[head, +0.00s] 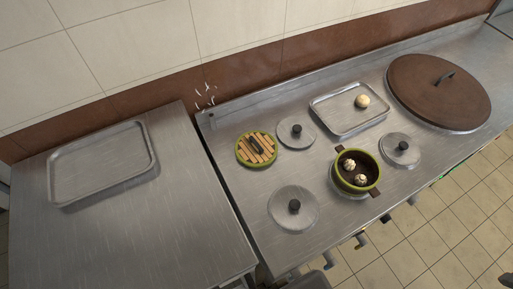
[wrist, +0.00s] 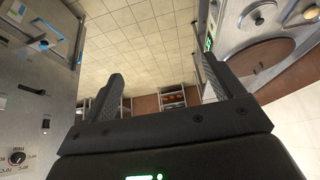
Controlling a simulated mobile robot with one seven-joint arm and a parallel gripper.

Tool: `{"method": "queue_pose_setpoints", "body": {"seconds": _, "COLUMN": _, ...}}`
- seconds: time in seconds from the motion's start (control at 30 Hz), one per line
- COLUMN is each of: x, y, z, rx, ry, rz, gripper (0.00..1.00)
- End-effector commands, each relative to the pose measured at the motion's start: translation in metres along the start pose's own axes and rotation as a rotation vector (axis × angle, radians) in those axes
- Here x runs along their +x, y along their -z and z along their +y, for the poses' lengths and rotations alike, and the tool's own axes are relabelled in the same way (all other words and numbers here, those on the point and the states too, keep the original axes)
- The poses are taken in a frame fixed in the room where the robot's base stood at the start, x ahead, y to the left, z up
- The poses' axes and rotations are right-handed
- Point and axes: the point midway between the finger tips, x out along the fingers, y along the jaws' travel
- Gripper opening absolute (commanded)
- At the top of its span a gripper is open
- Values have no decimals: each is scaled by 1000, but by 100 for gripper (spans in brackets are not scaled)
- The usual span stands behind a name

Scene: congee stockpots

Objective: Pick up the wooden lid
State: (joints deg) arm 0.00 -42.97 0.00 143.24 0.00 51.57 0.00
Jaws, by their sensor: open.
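A green pot (head: 372,184) holding pale buns stands right of the lid. Round steel lids (head: 281,210) with black knobs lie around it. A tray (head: 327,117) with one bun and a large brown lid (head: 425,85) are further right. An empty tray (head: 75,191) rests on the left table.

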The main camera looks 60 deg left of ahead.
Motion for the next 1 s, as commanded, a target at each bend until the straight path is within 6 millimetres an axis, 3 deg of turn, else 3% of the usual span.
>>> {"method": "queue_pose_setpoints", "body": {"seconds": 0.3, "x": 0, "y": 1, "z": -1, "rx": 0, "ry": 1, "rz": -1, "gripper": 93}}
{"method": "queue_pose_setpoints", "body": {"seconds": 0.47, "x": 4, "y": 16, "z": -15, "rx": -5, "ry": 19, "rz": -23, "gripper": 93}}
{"method": "queue_pose_setpoints", "body": {"seconds": 0.57, "x": 10, "y": 35, "z": -36, "rx": -7, "ry": 37, "rz": -51, "gripper": 93}}
{"method": "queue_pose_setpoints", "body": {"seconds": 0.77, "x": 29, "y": 72, "z": -100, "rx": -8, "ry": 61, "rz": -111, "gripper": 93}}
{"method": "queue_pose_setpoints", "body": {"seconds": 1.0, "x": 55, "y": 92, "z": -201, "rx": -18, "ry": 64, "rz": -164, "gripper": 93}}
